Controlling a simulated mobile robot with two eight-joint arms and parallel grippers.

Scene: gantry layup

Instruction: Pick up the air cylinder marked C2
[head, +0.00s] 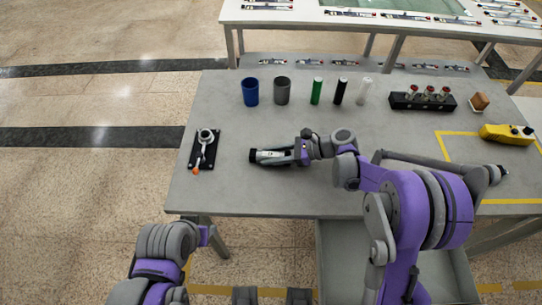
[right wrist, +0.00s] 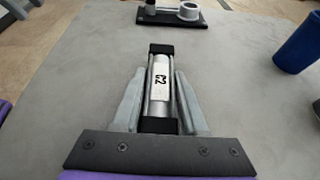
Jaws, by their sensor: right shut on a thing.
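The air cylinder marked C2 (right wrist: 160,78) shows in the right wrist view as a silver body with black end caps and a white label; the marking reads sideways. It also shows in the head view (head: 266,155), lying at the left-middle of the table. My right gripper (head: 278,155) is shut on it, with one grey finger along each long side. In the right wrist view the far black cap sticks out beyond the fingertips. I cannot tell whether the cylinder touches the table. My left arm is at the bottom left of the head view; its gripper does not show.
A black plate with a grey fitting and orange tip (head: 204,149) lies left on the table (head: 240,195). A blue cup (head: 251,92), a grey cup (head: 282,91) and green, black and white cylinders stand behind. A black block (head: 422,101) and yellow pendant (head: 506,134) are right.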

